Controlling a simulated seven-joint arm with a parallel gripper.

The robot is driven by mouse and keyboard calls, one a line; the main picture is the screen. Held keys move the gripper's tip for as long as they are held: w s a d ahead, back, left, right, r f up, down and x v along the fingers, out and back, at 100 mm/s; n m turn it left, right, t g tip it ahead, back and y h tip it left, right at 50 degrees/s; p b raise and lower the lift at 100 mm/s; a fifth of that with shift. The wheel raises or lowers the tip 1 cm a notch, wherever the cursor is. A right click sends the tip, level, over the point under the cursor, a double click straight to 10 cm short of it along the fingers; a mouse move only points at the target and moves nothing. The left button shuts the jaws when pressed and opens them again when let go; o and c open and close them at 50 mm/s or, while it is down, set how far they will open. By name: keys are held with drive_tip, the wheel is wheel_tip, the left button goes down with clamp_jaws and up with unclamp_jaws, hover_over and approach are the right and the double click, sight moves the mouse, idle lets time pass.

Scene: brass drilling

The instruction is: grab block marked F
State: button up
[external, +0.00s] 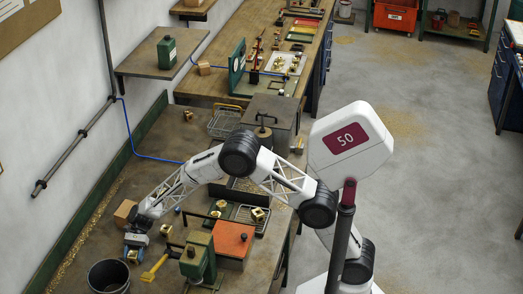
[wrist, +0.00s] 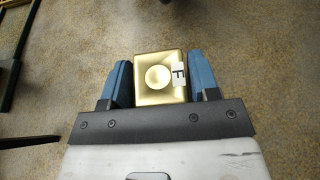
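A brass block (wrist: 153,94) with a round raised spot and a white label reading F shows in the wrist view. It sits between the two blue fingers of my gripper (wrist: 160,75). The fingers flank its left and right sides very closely; whether both touch it is not clear. In the external view my gripper (external: 135,247) is low over the bench at the lower left, its fingers pointing down. I cannot make out the F block there, as it is hidden or too small.
A black bucket (external: 108,277) stands just below my gripper. A brown block (external: 125,212) shows beside my wrist. Several small brass pieces lie on the bench.

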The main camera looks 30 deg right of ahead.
sight(133, 254)
drive_tip(key=c, duration=0.9)
drive_tip(key=shift+c, duration=0.2)
drive_tip(key=shift+r, duration=0.2)
drive_tip(key=shift+r, duration=4.9)
